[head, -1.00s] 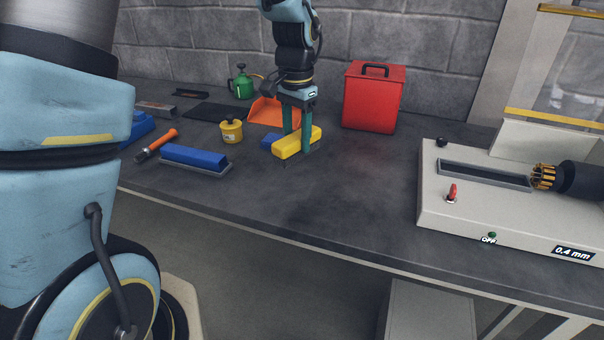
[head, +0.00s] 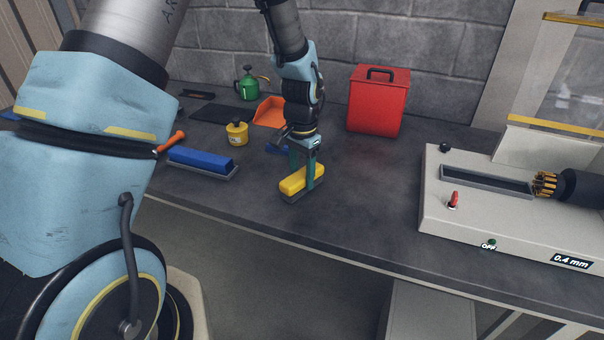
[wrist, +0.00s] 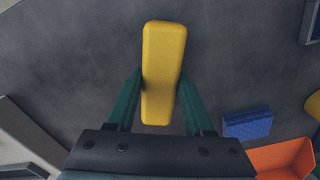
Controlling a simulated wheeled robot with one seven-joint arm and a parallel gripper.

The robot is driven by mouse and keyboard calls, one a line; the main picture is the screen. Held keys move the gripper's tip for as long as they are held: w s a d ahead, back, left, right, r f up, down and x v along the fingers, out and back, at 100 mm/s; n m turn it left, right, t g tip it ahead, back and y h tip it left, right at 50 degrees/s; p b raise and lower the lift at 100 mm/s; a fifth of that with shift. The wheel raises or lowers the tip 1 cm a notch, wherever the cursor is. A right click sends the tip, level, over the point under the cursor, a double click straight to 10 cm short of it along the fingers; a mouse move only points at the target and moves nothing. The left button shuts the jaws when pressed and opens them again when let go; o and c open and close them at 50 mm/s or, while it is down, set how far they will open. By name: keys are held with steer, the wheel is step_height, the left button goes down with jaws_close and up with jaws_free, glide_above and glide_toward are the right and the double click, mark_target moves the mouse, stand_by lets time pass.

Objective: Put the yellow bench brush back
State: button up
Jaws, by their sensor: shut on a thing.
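The yellow bench brush (head: 296,182) has a yellow block top and a darker bristle underside. My gripper (head: 304,180) is shut on it, one finger on each long side. In the wrist view the brush (wrist: 163,70) stands out lengthwise between the two green fingers (wrist: 160,95). The brush is over the grey bench near its front edge. I cannot tell whether its bristles touch the bench top.
A yellow pot (head: 237,133), an orange dustpan (head: 270,112) and a green can (head: 247,84) stand behind. A red box (head: 378,100) is at the back. A machine (head: 480,215) stands right. Bench between is clear.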

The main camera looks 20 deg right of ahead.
mark_target(302, 173)
steer(key=o, duration=1.3)
steer(key=shift+f, duration=0.1)
step_height(302, 173, up, 12)
steer(key=b, duration=0.2)
steer(key=s+a+n, duration=0.1)
steer(key=a+n, duration=0.3)
steer(key=a, duration=0.6)
steer(key=s+a+f+n+t, duration=0.1)
steer(key=a+n, duration=0.3)
steer(key=a, duration=0.6)
steer(key=s+a+n, duration=0.2)
steer(key=a+n, duration=0.1)
steer(key=a, duration=0.7)
steer(key=shift+f+n+t, duration=0.3)
steer(key=shift+f+n, duration=0.05)
steer(key=shift+n, duration=0.05)
